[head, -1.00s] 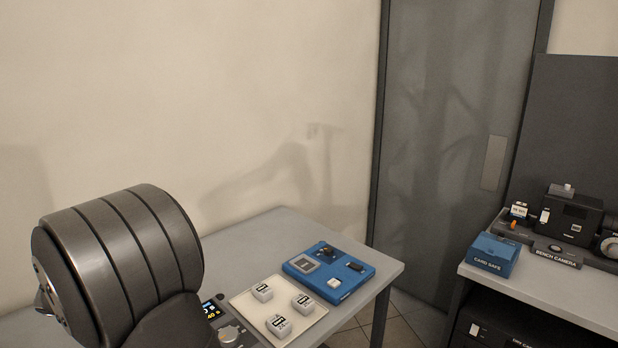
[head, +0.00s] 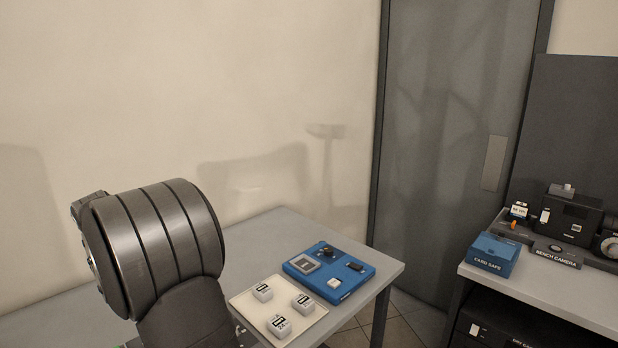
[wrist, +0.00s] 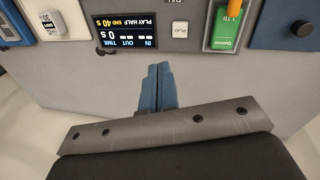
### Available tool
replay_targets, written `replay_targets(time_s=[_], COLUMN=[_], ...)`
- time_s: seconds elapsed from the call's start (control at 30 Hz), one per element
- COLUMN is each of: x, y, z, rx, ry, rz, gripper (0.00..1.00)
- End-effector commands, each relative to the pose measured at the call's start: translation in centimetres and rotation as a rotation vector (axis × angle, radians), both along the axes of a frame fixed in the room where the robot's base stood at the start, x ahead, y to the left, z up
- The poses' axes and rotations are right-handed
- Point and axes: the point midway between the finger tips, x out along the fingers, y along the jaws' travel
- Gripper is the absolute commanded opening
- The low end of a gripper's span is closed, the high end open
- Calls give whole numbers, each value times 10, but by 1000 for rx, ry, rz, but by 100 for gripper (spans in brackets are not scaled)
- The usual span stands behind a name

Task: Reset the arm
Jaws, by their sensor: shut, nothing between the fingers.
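My gripper (wrist: 157,88) shows in the wrist view, with its two blue fingers closed together and nothing between them. In the head view my arm's dark rounded joint fills the lower left, and the gripper itself is hidden from that view.
In the head view a tray (head: 287,283) with several white blocks and a blue board (head: 360,278) lie on the table. A CARD SAFE box (head: 493,256) stands right.

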Motion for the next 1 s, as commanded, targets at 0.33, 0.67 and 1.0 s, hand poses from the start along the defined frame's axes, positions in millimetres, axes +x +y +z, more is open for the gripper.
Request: replay_targets(time_s=[0.33,0.67,1.0], x=[-3,-3,-2], y=[10,9,10], z=[8,-59,-22], rx=[125,123,130], ry=[146,143,136], rz=[-216,-213,-210], gripper=[0,0,0])
